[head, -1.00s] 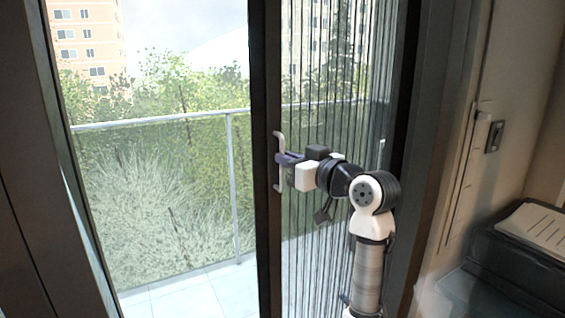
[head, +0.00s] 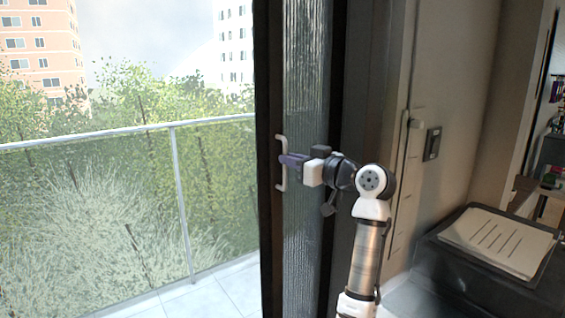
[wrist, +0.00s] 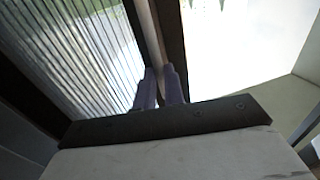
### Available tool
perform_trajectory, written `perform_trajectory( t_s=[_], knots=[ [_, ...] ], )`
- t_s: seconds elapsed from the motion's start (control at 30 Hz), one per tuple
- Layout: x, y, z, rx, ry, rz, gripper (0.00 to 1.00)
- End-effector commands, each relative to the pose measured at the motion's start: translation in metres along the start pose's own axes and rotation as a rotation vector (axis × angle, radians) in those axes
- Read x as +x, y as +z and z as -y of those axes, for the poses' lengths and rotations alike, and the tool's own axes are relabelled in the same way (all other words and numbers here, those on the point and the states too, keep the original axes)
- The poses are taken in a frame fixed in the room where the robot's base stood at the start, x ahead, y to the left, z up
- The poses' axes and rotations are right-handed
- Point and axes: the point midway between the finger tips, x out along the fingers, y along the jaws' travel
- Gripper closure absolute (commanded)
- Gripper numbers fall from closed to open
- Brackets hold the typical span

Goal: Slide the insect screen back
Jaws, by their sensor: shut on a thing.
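The insect screen (head: 305,110) is a pleated, see-through panel with a dark upright leading bar (head: 268,90). It is bunched into a narrow strip at the right of the opening. A pale handle (head: 282,138) is fixed on the bar. My gripper (head: 284,160) is at the middle of the handle, its purple fingers shut on it. In the wrist view my fingers (wrist: 160,88) close on the pale upright handle (wrist: 154,45), with the pleated screen (wrist: 75,45) to the left. The fingers hide part of the handle.
The opening to the left of the bar is clear, showing a balcony with a railing (head: 130,131) and a tiled floor. At right are the dark door frame (head: 358,120), a wall with a small dark plate (head: 432,143), and a dark unit with a pale slotted board (head: 498,240).

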Motion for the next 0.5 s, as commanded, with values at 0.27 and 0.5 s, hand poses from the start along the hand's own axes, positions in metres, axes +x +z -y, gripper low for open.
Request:
perform_trajectory(
  t_s=[0.27,0.5],
  knots=[
    [-0.0022,-0.0008,-0.0083,0.001,0.002,-0.003,1.0],
    [-0.0022,-0.0008,-0.0082,0.0,0.002,-0.002,1.0]
  ],
)
